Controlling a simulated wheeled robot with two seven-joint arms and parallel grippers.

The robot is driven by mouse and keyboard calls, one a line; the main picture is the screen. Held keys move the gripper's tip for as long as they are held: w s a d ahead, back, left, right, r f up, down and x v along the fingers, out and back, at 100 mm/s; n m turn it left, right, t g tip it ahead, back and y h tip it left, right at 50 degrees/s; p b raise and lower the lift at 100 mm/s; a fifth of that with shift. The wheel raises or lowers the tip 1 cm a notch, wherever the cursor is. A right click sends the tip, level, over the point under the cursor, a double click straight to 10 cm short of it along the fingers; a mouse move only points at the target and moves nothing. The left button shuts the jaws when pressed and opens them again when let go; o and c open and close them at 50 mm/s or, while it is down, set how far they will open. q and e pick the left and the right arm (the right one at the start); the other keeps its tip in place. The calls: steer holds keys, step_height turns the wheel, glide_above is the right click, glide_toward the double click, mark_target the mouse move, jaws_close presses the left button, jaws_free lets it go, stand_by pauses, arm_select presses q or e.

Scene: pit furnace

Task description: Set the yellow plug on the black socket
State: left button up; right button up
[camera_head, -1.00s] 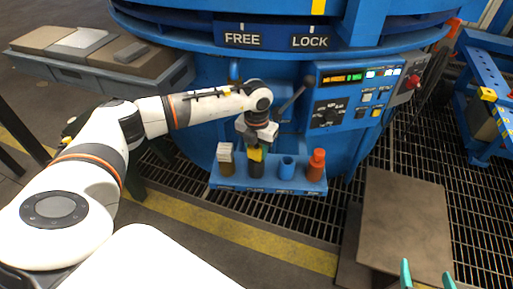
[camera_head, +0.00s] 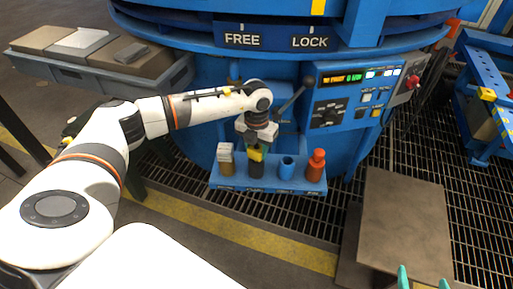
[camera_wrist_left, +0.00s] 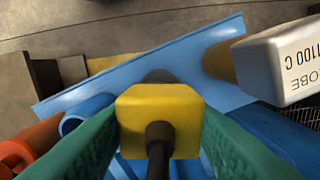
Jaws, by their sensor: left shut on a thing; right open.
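My left gripper (camera_head: 257,146) is shut on the yellow plug (camera_head: 256,155), above the shelf. In the left wrist view the yellow plug (camera_wrist_left: 158,108), with a dark cable, sits between the green fingers. The black socket (camera_head: 256,171) stands upright on the blue shelf, directly below the plug. The plug appears to meet its top, but I cannot tell whether it is seated. In the left wrist view the plug mostly hides the socket (camera_wrist_left: 160,76). My right gripper (camera_head: 424,279) is open and empty at the bottom edge; only its green fingertips show.
The blue shelf (camera_head: 230,186) also holds a yellowish socket with a white block (camera_head: 225,152) on it, an empty blue socket (camera_head: 287,168) and an orange socket with an orange plug (camera_head: 317,161). A control panel (camera_head: 352,97) and the blue furnace wall stand behind.

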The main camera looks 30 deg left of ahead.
stand_by(0.3)
steer(key=shift+s+d+f+g, duration=0.15)
steer(key=shift+s+f+g, duration=0.15)
steer(key=shift+g, duration=0.1)
arm_select(q)
steer(key=shift+f, duration=0.25)
arm_select(e)
steer(key=shift+w+a+r+t, duration=0.25)
steer(key=shift+w+r+t, duration=0.05)
steer(key=shift+r+t, duration=0.1)
stand_by(0.3)
